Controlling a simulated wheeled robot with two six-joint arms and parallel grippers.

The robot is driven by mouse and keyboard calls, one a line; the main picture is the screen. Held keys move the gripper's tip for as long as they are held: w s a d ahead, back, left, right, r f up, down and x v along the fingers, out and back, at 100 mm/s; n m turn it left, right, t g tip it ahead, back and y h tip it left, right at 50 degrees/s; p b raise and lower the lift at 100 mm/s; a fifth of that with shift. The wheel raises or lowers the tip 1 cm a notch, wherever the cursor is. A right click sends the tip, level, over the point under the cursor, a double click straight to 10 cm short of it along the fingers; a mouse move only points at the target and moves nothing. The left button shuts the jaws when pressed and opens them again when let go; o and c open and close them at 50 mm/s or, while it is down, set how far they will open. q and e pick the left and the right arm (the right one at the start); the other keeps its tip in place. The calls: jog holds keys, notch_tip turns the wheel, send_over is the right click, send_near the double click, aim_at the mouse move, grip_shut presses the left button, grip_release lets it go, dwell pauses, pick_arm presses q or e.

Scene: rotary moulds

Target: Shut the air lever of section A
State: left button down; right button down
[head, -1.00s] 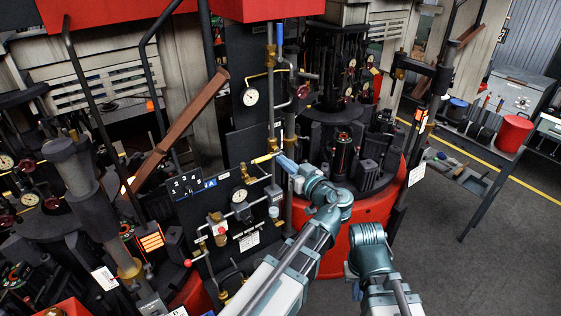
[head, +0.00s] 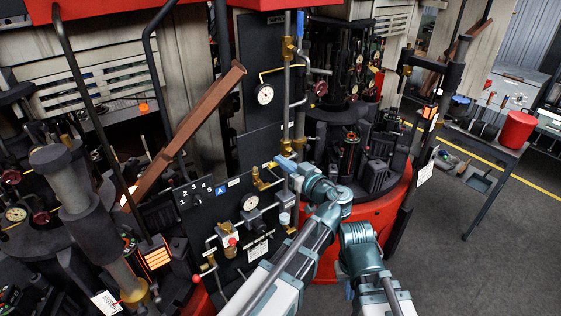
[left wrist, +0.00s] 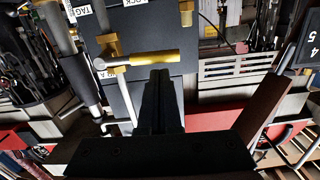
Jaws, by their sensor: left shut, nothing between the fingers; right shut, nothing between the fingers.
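The blue A sign (head: 220,190) is on a dark panel left of centre in the head view. Above and right of it, a small lever with a yellow grip (head: 268,165) shows beside brass fittings. In the left wrist view the yellow grip (left wrist: 154,59) lies roughly level, joined to a brass valve body at its left. My left gripper (head: 285,164) is at the lever's right end in the head view. Its dark shut fingers (left wrist: 160,74) point at the grip, with nothing between them; contact cannot be told. My right arm shows low in the head view, its fingers out of sight.
A pressure gauge (head: 250,203), pipes and a red-marked valve (head: 230,241) are on the panel below the lever. A slanted brown beam (head: 190,130) stands left of it. A red round base (head: 395,212) lies behind my arms. Open floor (head: 480,260) is at right.

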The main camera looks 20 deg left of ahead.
jog(key=shift+f+b, duration=0.65)
jog(key=shift+f, duration=0.05)
